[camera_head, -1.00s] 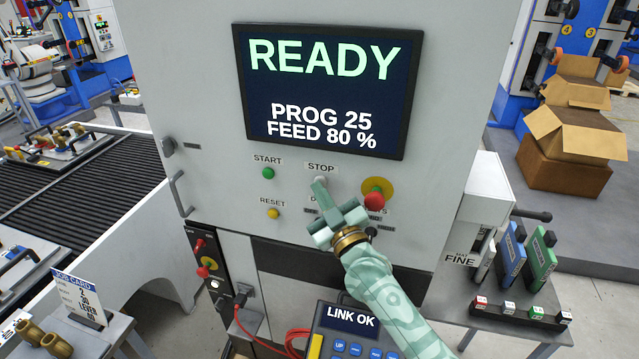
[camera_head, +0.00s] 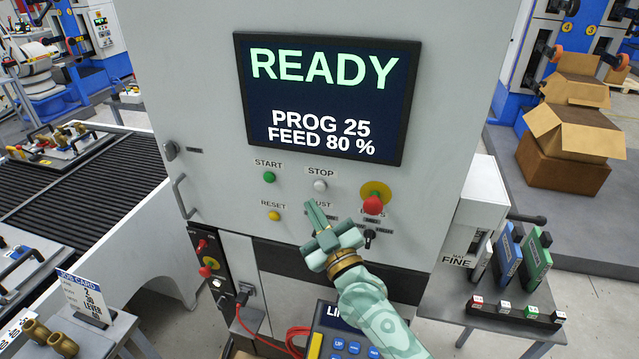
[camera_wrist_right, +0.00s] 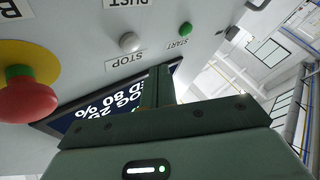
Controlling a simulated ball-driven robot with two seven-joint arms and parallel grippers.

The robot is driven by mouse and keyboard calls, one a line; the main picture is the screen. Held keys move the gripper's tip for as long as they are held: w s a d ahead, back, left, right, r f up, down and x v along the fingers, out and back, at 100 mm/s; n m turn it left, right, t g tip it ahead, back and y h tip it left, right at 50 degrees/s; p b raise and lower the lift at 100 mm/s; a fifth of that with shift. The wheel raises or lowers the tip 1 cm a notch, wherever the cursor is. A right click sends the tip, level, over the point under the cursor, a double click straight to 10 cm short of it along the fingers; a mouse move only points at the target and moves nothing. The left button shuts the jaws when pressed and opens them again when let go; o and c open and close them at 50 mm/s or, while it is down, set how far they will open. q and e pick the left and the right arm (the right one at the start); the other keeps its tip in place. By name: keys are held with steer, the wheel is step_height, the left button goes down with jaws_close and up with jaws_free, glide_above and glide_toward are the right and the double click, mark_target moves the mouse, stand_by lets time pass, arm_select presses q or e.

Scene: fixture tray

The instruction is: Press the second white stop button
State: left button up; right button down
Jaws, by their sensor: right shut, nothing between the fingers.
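The white stop button (camera_head: 320,186) sits under its STOP label on the grey machine panel. It also shows in the right wrist view (camera_wrist_right: 130,42), uncovered. It is the only white button I can make out on this panel. My right gripper (camera_head: 314,207) is shut and empty, its fingertips a little below the stop button and apart from it in the picture. In the right wrist view the fingers (camera_wrist_right: 157,85) point at the panel, beside the button. The gripper partly covers the DUST label. My left gripper is not in view.
A green START button (camera_head: 269,177) and a yellow RESET button (camera_head: 274,215) lie left of the stop button. A red emergency mushroom (camera_head: 373,204) on a yellow plate is close on the right. The screen (camera_head: 327,100) above reads READY, PROG 25, FEED 80 %.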

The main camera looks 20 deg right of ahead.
steer(key=shift+s+a+p, duration=0.3)
steer(key=shift+s+a, duration=0.3)
steer(key=shift+s, duration=0.25)
